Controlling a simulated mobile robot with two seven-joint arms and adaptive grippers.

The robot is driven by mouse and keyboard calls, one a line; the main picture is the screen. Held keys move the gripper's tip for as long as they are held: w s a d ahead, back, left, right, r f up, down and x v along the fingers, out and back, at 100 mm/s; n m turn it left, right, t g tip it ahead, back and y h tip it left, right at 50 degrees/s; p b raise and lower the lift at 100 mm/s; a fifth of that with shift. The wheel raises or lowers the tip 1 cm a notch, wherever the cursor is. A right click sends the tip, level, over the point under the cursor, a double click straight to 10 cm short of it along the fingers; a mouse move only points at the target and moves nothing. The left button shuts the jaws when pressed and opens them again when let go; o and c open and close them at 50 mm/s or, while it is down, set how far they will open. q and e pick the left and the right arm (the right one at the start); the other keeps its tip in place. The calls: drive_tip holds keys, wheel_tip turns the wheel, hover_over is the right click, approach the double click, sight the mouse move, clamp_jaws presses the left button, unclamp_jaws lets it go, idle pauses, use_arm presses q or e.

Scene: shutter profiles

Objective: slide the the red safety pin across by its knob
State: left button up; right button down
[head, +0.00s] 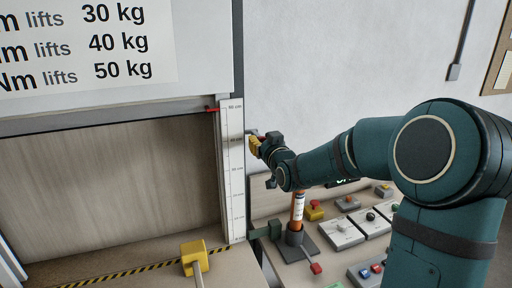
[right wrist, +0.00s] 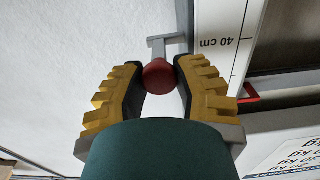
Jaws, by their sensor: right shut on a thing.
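The red round knob (right wrist: 159,76) of the safety pin sits between the fingertips of my right gripper (right wrist: 155,78) in the right wrist view. The yellow fingers with dark pads touch it on both sides. A grey bracket (right wrist: 165,42) shows just beyond the knob; the pin's shaft is hidden. My left gripper is not in view.
A red pointer (head: 211,109) sticks out at the shutter's (head: 110,185) lower edge beside the scale. An orange-and-white cylinder (head: 297,210) stands on the bench below my right arm, among several button boxes (head: 342,233). A yellow block (head: 194,257) on a post stands in front.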

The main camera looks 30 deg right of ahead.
drive_tip(key=shift+d+r, duration=0.1)
drive_tip(key=shift+d, duration=0.1)
drive_tip(key=c, duration=0.6)
unclamp_jaws()
drive_tip(key=shift+s+d, duration=0.1)
drive_tip(key=shift+d, duration=0.05)
drive_tip(key=shift+c, duration=0.2)
drive_tip(key=v, duration=1.2)
